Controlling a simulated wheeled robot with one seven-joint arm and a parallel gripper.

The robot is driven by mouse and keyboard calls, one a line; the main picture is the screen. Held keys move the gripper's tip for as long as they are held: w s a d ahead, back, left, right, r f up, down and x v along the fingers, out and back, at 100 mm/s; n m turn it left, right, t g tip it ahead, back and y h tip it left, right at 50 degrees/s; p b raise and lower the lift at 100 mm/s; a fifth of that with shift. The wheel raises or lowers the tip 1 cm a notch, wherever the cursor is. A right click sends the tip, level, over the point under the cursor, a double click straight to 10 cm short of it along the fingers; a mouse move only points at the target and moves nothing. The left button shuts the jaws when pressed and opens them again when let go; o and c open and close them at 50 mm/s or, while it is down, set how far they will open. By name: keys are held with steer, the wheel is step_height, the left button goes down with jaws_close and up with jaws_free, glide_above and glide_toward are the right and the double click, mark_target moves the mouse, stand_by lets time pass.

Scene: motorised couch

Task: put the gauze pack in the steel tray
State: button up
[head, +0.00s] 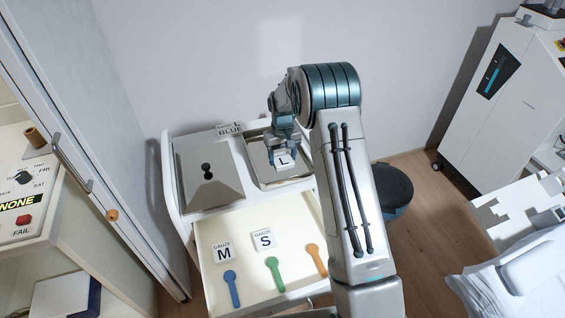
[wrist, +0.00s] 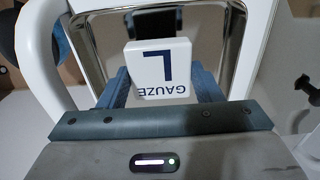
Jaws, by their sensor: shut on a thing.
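A white gauze pack marked L (head: 284,161) is between the fingers of my gripper (head: 283,150). In the wrist view the pack (wrist: 160,65) reads "GAUZE L", and my gripper (wrist: 160,85) is shut on it. The steel tray (head: 264,178) stands on top of the white cart, and the pack is over it. In the wrist view the shiny tray rim (wrist: 252,50) frames the pack. I cannot tell whether the pack touches the tray floor. My arm hides the tray's right part in the head view.
A grey lid-like cover with a black knob (head: 208,185) sits left of the tray. Below, an open drawer (head: 240,295) holds gauze packs M (head: 222,251) and S (head: 264,239) and blue, green and orange spoon-shaped items. A label reading "BLUE" (head: 229,129) stands at the cart's back.

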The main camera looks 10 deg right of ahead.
mark_target(283, 159)
steer(key=shift+f+p, duration=0.5)
steer(key=shift+f, duration=1.45)
steer(key=shift+f, duration=0.2)
steer(key=o, duration=0.9)
steer(key=shift+o, duration=0.2)
steer(key=shift+r, duration=0.1)
